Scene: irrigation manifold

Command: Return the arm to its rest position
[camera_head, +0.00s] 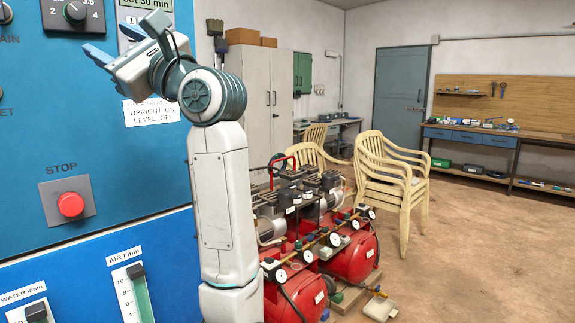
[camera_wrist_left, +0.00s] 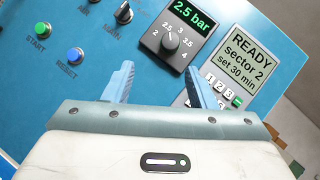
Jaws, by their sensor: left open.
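My left arm rises in front of the blue control panel (camera_head: 105,175) in the head view. My left gripper (camera_head: 122,35) is open and empty, close to the panel's upper part. In the left wrist view its two blue fingers (camera_wrist_left: 160,82) are spread apart, with the panel (camera_wrist_left: 100,70) behind them. A pressure knob (camera_wrist_left: 170,40) under a display reading 2.5 bar lies beyond the fingers. Next to it a screen (camera_wrist_left: 245,62) reads READY, sector 2, set 30 min. I cannot tell whether the fingers touch anything. My right gripper is not in view.
A red STOP button (camera_head: 70,204) sits lower on the panel, above an air slider (camera_head: 138,290). Red compressors (camera_head: 350,258) stand right of my arm. Stacked chairs (camera_head: 392,180) and a workbench (camera_head: 490,145) are farther back. Floor (camera_head: 480,260) at right is clear.

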